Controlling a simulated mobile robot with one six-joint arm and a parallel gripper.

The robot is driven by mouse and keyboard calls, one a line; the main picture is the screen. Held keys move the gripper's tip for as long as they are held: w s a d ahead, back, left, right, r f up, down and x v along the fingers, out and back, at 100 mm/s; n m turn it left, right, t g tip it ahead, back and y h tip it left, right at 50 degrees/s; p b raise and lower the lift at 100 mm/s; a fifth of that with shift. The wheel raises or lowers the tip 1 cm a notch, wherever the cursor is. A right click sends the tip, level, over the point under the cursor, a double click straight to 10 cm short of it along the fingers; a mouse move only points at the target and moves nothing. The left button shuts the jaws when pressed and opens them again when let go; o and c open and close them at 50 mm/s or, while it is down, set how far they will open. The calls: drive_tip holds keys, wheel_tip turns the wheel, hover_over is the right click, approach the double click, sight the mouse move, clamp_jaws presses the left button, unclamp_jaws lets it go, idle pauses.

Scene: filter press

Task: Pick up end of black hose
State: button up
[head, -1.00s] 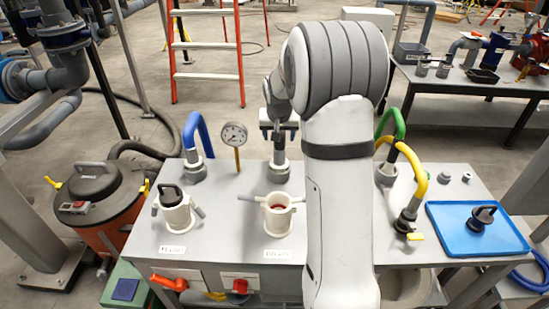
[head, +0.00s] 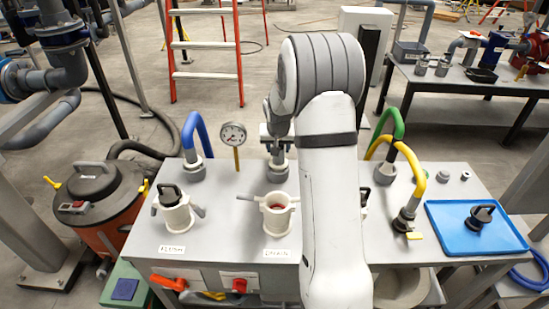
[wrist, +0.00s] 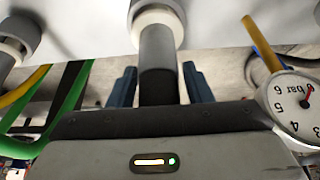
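A dark upright hose end (wrist: 158,88) stands in a grey collar (wrist: 158,48) with a pale ring at its base. My gripper (wrist: 159,66) has its two blue-grey fingers on either side of the hose, with a narrow gap on each side. It is open. In the head view, my gripper (head: 277,134) is at the back of the grey bench, just above the grey collar (head: 278,172). The upper part of the hose is hidden there by my gripper and wrist.
A pressure gauge (head: 233,134) and blue hose (head: 195,128) stand left of my gripper. Green (head: 391,115) and yellow (head: 412,158) hoses are to the right. A white port (head: 278,214) stands in front. A blue tray (head: 474,228) lies on the bench's right side.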

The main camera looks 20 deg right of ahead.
clamp_jaws()
drive_tip(key=shift+r, duration=0.15)
idle(0.4)
